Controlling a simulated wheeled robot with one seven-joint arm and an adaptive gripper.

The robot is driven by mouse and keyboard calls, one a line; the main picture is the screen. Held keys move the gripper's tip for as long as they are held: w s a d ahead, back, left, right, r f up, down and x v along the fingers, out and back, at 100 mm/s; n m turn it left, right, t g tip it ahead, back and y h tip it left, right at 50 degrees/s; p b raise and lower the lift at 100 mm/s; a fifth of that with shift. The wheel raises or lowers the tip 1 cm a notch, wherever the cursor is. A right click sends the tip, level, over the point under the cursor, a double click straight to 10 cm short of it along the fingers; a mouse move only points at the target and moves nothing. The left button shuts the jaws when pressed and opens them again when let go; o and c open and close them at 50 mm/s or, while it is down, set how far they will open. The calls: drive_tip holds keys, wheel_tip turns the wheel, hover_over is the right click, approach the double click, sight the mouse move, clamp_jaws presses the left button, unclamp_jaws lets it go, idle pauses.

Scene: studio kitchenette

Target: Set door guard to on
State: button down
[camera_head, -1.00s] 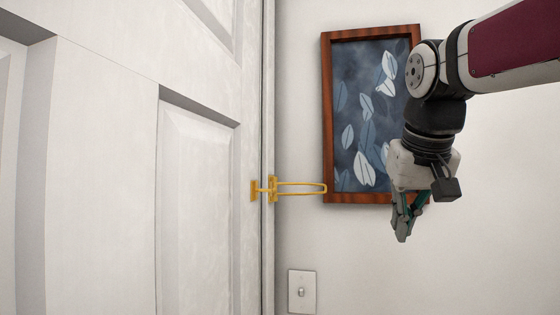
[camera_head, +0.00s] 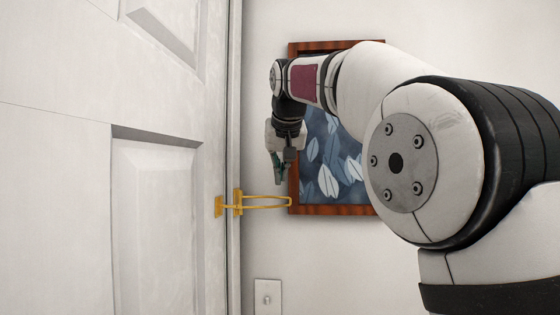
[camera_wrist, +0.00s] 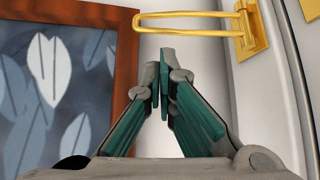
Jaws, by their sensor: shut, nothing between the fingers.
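The door guard is a brass fitting in two parts. Its U-shaped swing bar (camera_head: 265,202) is hinged on the door frame and sticks out to the right over the wall, away from the door. Its small catch plate (camera_head: 219,206) sits on the white door (camera_head: 165,215), which looks closed. My gripper (camera_head: 279,183) is shut and empty, pointing down just above the bar's free end, apart from it as far as I can tell. In the wrist view the shut fingertips (camera_wrist: 166,55) lie below the swing bar (camera_wrist: 190,20) and its hinge plate (camera_wrist: 252,28).
A wood-framed leaf picture (camera_head: 335,165) hangs on the wall right behind my gripper; its frame is close to the fingers in the wrist view (camera_wrist: 127,80). A light switch (camera_head: 267,298) is below the guard. My arm covers much of the right side.

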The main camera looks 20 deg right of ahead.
drive_tip(key=shift+p+x, duration=0.4)
drive_tip(key=shift+x, duration=2.05)
drive_tip(key=shift+s, duration=0.15)
